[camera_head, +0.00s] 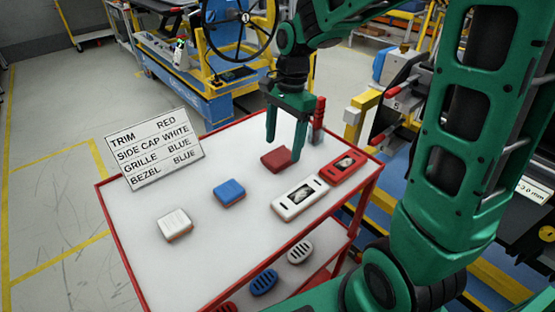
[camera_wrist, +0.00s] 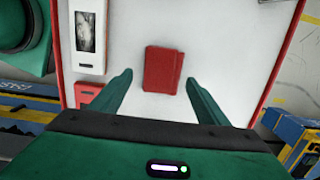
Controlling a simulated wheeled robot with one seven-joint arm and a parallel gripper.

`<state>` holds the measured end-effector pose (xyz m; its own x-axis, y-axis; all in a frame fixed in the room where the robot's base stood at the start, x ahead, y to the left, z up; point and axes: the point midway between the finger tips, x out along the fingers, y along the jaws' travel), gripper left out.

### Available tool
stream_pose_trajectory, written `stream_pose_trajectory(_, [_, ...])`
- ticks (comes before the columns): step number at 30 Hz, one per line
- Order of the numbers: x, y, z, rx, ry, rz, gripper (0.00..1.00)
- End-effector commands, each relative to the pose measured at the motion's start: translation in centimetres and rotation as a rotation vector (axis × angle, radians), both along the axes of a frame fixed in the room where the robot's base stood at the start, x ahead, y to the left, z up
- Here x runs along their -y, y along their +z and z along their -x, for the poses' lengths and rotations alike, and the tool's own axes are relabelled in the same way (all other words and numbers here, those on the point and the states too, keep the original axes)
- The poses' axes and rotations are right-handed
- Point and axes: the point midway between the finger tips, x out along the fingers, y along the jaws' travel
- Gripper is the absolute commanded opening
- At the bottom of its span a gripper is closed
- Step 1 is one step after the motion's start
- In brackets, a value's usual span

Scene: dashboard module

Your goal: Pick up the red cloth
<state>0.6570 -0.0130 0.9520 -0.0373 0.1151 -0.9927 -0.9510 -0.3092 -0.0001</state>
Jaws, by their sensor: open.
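The red cloth (camera_head: 277,159) is a small folded square lying flat on the white top of the red-framed cart (camera_head: 135,225). In the wrist view the red cloth (camera_wrist: 163,70) lies ahead of the fingers, roughly midway between their lines. My gripper (camera_head: 284,150) is open and empty, its green fingers pointing down over the cloth. In the wrist view my gripper (camera_wrist: 158,85) shows its two fingers spread wider than the cloth. I cannot tell the exact height of the fingertips above the cart top.
A blue cloth (camera_head: 229,192) and a white cloth (camera_head: 175,224) lie to the left. A white panel (camera_head: 300,197) and a red panel (camera_head: 347,167) lie to the right. A red-topped item (camera_head: 318,120) stands behind. A label sign (camera_head: 155,148) stands at the back left edge.

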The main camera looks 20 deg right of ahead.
Motion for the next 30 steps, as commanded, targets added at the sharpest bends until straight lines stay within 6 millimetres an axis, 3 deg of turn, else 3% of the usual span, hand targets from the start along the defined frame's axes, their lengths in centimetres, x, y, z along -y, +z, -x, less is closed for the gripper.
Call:
stream_pose_trajectory(6, [-0.6, -2.9, 0.3, -0.004, 0.001, 0.000, 0.69])
stream_pose_trajectory(16, [-0.7, -3.5, 0.2, -0.001, 0.001, 0.000, 0.69])
stream_pose_trajectory(21, [-0.6, -3.5, 0.2, -0.001, 0.001, 0.000, 0.28])
stream_pose_trajectory(22, [-0.6, -3.5, 0.2, -0.001, 0.001, 0.000, 0.25])
stream_pose_trajectory(30, [-0.6, -3.4, 0.2, -0.001, 0.000, 0.000, 0.25])
